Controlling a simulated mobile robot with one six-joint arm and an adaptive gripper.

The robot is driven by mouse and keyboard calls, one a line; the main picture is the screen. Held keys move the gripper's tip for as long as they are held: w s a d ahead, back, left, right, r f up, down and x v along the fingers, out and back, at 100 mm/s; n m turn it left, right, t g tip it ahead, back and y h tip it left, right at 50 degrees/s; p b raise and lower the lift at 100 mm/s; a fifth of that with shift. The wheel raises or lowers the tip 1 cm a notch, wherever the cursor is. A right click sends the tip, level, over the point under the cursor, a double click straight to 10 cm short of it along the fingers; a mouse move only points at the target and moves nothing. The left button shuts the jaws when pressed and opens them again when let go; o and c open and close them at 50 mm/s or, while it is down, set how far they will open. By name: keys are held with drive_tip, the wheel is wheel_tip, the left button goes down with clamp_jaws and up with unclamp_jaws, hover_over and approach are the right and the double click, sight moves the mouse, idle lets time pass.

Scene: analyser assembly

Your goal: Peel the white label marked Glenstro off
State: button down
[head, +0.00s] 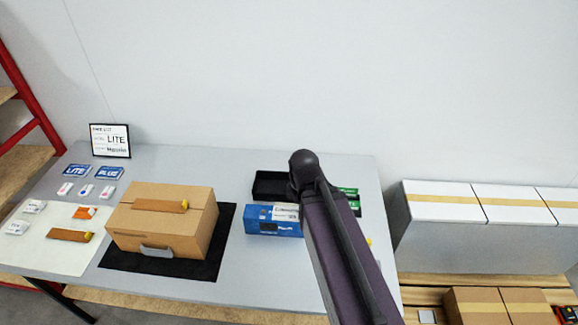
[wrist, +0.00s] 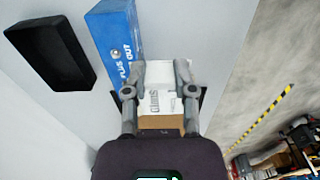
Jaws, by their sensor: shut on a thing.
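In the wrist view, my gripper (wrist: 160,72) has its two fingers on either side of a white piece with dark sideways print (wrist: 156,101). The print is too small to read surely as Glenstro. A brown cardboard-coloured face (wrist: 161,122) shows just below the white one. I cannot tell whether the white piece is a loose label or the face of a small box. In the head view, my arm hides the gripper and what it holds. A blue box (head: 262,226) with a white patch (head: 286,213) lies left of my arm.
A blue box (wrist: 114,40) stands close left of my fingers in the wrist view, with a black tray (wrist: 50,50) beyond. A brown carton (head: 155,222) stands on a black mat (head: 224,226) at the table's left. White cartons (head: 455,220) stand at the right.

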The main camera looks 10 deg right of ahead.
drive_tip(key=w+d+f+b, duration=0.1)
drive_tip(key=w+f+b, duration=0.3)
drive_tip(key=w, duration=1)
drive_tip(key=w+d+f+b, duration=0.1)
drive_tip(key=w+f+b, duration=0.3)
drive_tip(key=w, duration=0.9)
drive_tip(key=shift+w+d, duration=0.3)
drive_tip(key=shift+w, duration=0.1)
drive_tip(key=shift+f, duration=0.2)
drive_tip(key=shift+f+b, duration=2.9)
drive_tip(key=shift+b, duration=0.15)
drive_tip(key=shift+w, duration=0.1)
drive_tip(key=shift+c, duration=1.8)
unclamp_jaws()
